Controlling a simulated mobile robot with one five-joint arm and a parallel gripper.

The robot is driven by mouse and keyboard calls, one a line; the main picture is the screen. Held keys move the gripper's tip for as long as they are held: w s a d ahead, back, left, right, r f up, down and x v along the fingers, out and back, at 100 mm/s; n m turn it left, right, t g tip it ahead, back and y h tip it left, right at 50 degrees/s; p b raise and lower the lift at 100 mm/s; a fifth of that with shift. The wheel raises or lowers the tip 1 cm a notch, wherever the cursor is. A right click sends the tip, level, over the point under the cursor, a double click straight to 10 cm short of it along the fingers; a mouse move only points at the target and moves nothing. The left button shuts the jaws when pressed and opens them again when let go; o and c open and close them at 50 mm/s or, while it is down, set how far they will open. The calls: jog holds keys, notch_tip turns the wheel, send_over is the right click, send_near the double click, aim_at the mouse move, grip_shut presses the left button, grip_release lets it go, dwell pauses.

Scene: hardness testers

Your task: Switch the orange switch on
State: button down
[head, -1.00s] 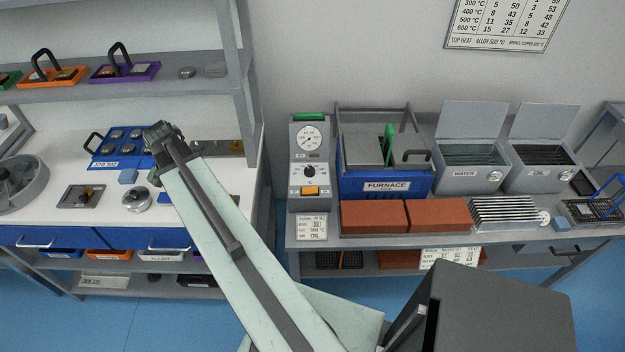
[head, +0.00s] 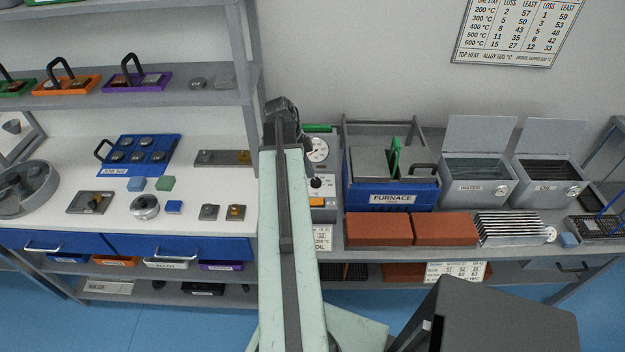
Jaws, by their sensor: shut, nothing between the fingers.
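The orange switch (head: 317,202) sits low on the front of the grey control box (head: 328,186), below the black knob and round dial. My arm now covers the left part of this box and part of the switch. I cannot tell the switch's position. My gripper (head: 281,104) is at the far end of my arm, up and left of the dial, in front of the wall by the shelf post. Its fingers are small and dark here; it is shut and holds nothing. It is apart from the switch.
The blue furnace (head: 391,194) stands right of the control box, with red bricks (head: 378,229) in front. Water (head: 476,184) and oil (head: 547,186) tanks stand further right. A white bench (head: 60,205) with small parts is on the left, beside a grey shelf post (head: 242,70).

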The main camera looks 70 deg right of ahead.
aim_at(321, 200)
jog(key=b+x, duration=0.7)
jog(key=x, duration=0.1)
jog(key=b+x, duration=0.4)
jog(key=x, duration=0.1)
jog(key=shift+w+a+f+b, duration=0.15)
jog(key=shift+w+a+b, duration=0.05)
jog(key=shift+w+b, duration=0.2)
